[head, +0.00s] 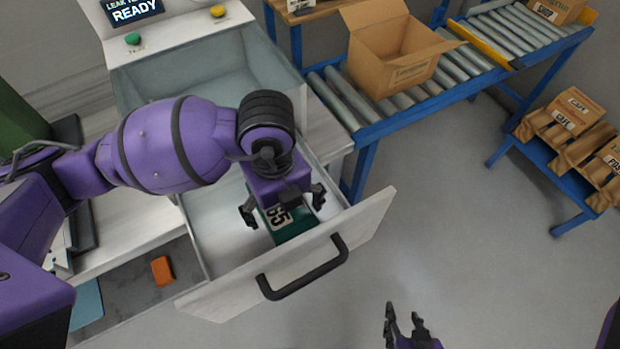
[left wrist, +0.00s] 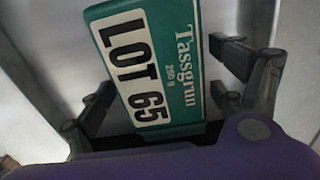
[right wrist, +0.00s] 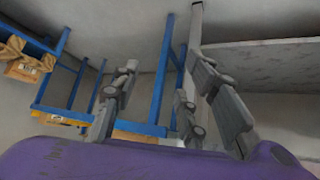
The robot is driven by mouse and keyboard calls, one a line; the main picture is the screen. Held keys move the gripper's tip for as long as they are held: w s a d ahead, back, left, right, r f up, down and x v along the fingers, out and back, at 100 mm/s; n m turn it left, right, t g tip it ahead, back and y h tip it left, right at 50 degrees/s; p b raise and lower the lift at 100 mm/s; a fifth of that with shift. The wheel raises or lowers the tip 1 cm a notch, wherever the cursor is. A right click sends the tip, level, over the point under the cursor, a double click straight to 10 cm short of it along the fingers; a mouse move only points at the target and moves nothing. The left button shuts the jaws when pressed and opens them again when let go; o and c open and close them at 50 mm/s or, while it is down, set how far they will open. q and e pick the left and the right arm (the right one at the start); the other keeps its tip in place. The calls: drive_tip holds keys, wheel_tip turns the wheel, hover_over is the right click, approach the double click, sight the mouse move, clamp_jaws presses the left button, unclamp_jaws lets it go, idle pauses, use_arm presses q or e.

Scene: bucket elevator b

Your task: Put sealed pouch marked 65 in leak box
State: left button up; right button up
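The green pouch (head: 290,226) marked 65 lies in the open white drawer (head: 222,228). In the left wrist view the pouch (left wrist: 150,70) shows its white "LOT 65" label. My left gripper (head: 283,204) is directly over the pouch, pointing down. Its spread fingers (left wrist: 168,78) are on either side of the pouch; contact is not clear. The leak box (head: 205,75) is the clear-walled box behind my left arm, under the panel reading READY (head: 135,10). My right gripper (head: 404,328) is open and empty over the floor, and its fingers show in the right wrist view (right wrist: 165,85).
The drawer front has a black handle (head: 303,276). An orange block (head: 162,271) lies on a grey surface left of the drawer. An open carton (head: 395,55) stands on the blue roller conveyor (head: 455,72). A blue rack with boxes (head: 565,165) is at the right. The middle floor is clear.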

use_arm(q)
drive_tip(key=shift+r, duration=0.1)
wheel_tip(320, 180, up, 12)
drive_tip(key=p, duration=0.1)
idle(0.4)
drive_tip(key=shift+r, duration=0.1)
